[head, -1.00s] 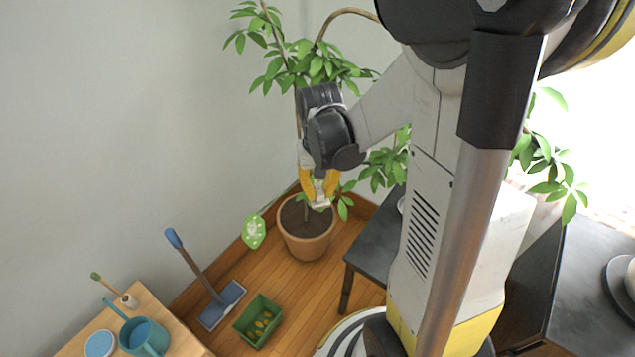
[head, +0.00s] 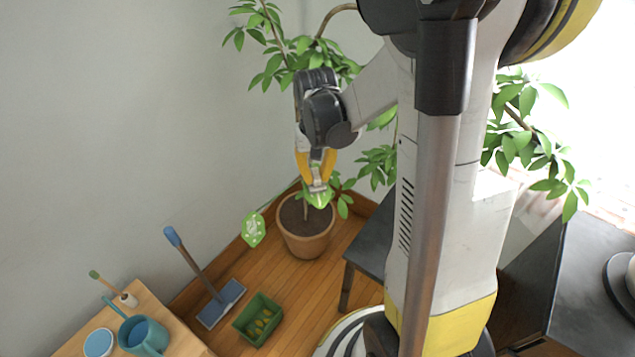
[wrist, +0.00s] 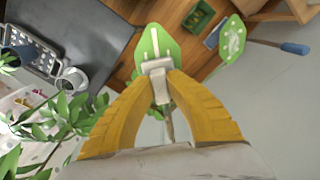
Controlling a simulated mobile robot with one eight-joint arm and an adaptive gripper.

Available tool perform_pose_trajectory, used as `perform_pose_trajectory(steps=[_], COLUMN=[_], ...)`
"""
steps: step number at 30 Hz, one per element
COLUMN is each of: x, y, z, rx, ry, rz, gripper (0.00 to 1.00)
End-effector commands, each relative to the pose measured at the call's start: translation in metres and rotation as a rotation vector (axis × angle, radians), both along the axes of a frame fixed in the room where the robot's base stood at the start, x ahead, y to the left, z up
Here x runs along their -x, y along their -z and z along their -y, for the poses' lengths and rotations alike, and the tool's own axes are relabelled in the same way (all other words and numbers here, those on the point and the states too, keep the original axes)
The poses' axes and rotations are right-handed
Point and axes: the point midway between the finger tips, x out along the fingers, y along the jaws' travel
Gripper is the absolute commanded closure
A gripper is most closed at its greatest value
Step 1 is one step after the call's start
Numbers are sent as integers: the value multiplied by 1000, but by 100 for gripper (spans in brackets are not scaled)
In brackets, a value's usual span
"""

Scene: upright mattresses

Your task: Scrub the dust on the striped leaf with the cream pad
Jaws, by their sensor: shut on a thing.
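My gripper (head: 316,178) has its yellow fingers shut on the small cream pad (wrist: 156,67), above the plant pot in the head view. A green leaf with pale stripes (wrist: 152,42) lies right at the pad in the wrist view; the pad covers part of it. This striped leaf also shows just below my fingertips in the head view (head: 319,200). I cannot tell whether the pad touches it. Pale marks show on the leaf, but I cannot clearly tell dust from stripes. A second leaf with a white pattern (head: 253,230) hangs apart, to the left.
A terracotta pot (head: 306,240) stands below my gripper. A green tray (head: 258,320) and a blue-headed mop (head: 221,303) are on the wooden floor. A wooden table with a teal watering can (head: 145,337) is at lower left. A dark bench (head: 372,240) stands right of the pot.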

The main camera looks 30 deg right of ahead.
Motion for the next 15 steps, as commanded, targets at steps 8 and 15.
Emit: perform_pose_trajectory(steps=[8, 15], x=[-13, -8], y=[0, 0], z=[6, 4], rx=[0, 0], ry=[0, 0], rz=[0, 0], gripper=[100, 100])
